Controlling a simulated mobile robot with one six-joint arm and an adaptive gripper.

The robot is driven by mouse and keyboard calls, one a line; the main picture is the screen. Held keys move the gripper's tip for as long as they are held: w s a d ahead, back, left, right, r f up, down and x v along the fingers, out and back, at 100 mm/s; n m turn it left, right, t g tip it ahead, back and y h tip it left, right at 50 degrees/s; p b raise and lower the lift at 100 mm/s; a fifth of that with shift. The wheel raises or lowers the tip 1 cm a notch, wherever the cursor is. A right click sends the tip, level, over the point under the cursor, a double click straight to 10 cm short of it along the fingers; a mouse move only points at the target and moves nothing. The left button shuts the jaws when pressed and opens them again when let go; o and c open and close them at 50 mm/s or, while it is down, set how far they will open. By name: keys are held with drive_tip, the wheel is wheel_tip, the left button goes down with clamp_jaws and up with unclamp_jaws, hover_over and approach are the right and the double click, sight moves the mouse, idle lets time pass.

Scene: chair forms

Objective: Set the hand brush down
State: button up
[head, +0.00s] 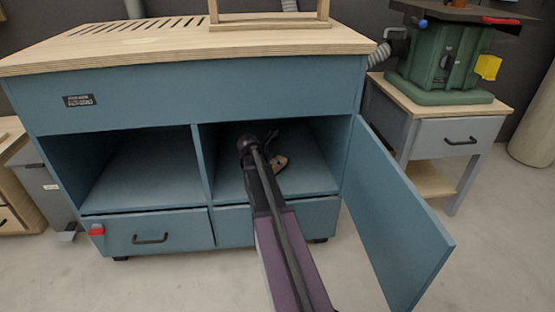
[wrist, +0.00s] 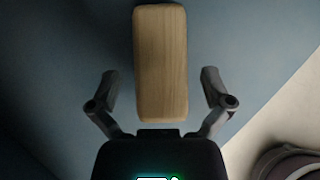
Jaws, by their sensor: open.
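The hand brush shows in the wrist view as a pale wooden block (wrist: 161,60) with rounded corners, lying on a blue-grey surface. In the head view a small tan part of it (head: 280,163) shows inside the right compartment of the blue cabinet (head: 290,78), mostly hidden by my arm. My gripper (wrist: 160,78) is open, with one finger on each side of the brush and a visible gap on both sides. In the head view my gripper (head: 272,145) is a dark shape reaching into that compartment. The brush's bristles cannot be seen.
The cabinet door (head: 395,220) stands open on the right, close to my arm. The left compartment (head: 145,170) looks empty. Drawers with dark handles (head: 150,238) sit below. A green machine (head: 440,65) stands on a side table (head: 450,120) at the right.

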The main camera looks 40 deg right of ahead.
drive_tip(key=p+v, duration=0.5)
drive_tip(key=v, duration=0.3)
drive_tip(key=shift+p, duration=0.3)
drive_tip(key=shift+a+r, duration=0.1)
idle(0.5)
drive_tip(key=s+a+f+m+y, duration=0.1)
drive_tip(key=s+a+m, duration=0.4)
drive_tip(key=a, duration=0.6)
drive_tip(key=s+a+f+m+g+y, duration=0.1)
drive_tip(key=s+a+m+y, duration=0.3)
drive_tip(key=a+m, duration=0.5)
drive_tip(key=s+a+f+m+g+y, duration=0.1)
drive_tip(key=s+a+m, duration=0.5)
drive_tip(key=a, duration=0.9)
drive_tip(key=shift+f+m+y, duration=0.4)
drive_tip(key=shift+f+y, duration=0.4)
drive_tip(key=shift+y, duration=0.2)
drive_tip(key=shift+w, duration=0.1)
wheel_tip(320, 180, up, 11)
drive_tip(key=p, duration=1.1)
